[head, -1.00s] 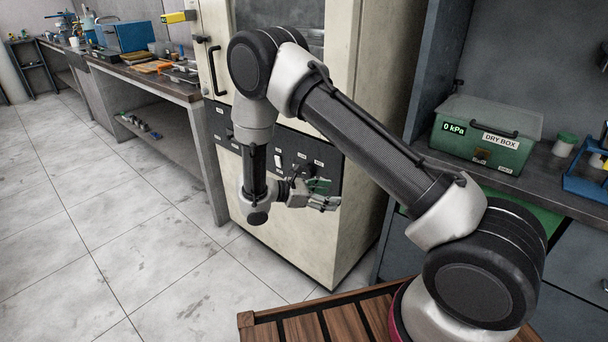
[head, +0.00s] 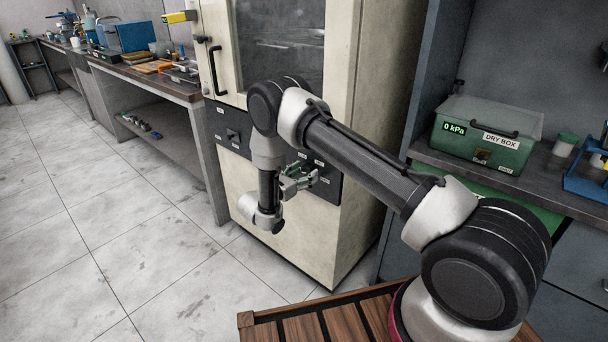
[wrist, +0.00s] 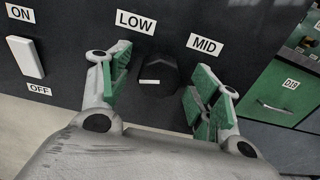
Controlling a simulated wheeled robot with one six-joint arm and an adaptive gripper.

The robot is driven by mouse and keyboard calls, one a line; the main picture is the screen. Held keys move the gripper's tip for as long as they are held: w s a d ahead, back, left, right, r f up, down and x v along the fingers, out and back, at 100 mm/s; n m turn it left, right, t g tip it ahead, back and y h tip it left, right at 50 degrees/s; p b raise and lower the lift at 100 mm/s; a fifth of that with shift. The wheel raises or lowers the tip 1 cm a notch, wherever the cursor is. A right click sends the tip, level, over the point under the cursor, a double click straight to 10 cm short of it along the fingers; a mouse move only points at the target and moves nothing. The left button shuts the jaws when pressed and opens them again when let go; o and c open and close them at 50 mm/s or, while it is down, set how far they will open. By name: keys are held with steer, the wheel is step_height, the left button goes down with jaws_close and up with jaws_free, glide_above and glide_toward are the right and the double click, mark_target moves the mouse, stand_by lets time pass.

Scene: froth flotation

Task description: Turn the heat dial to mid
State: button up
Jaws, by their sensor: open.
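The heat dial (wrist: 160,72) is a dark knob on the black control panel (wrist: 75,50), with a white pointer mark at its left side. The LOW label (wrist: 135,21) is above it to the left and the MID label (wrist: 205,44) above it to the right. The mark does not point at MID. My gripper (wrist: 158,92) is open, its green-padded fingers on either side of the dial, with a gap visible at the left. Contact at the right is hard to judge. In the head view my gripper (head: 299,178) is in front of the panel, and the dial is hidden or too small to tell.
A white ON/OFF switch (wrist: 25,55) is left of the dial. The panel is on a cream cabinet (head: 290,235) with a window and door handle (head: 217,72). A green dry box (head: 487,137) stands on the right bench. The floor at left is clear.

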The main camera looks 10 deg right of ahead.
steer(key=c, duration=1)
steer(key=shift+c, duration=0.2)
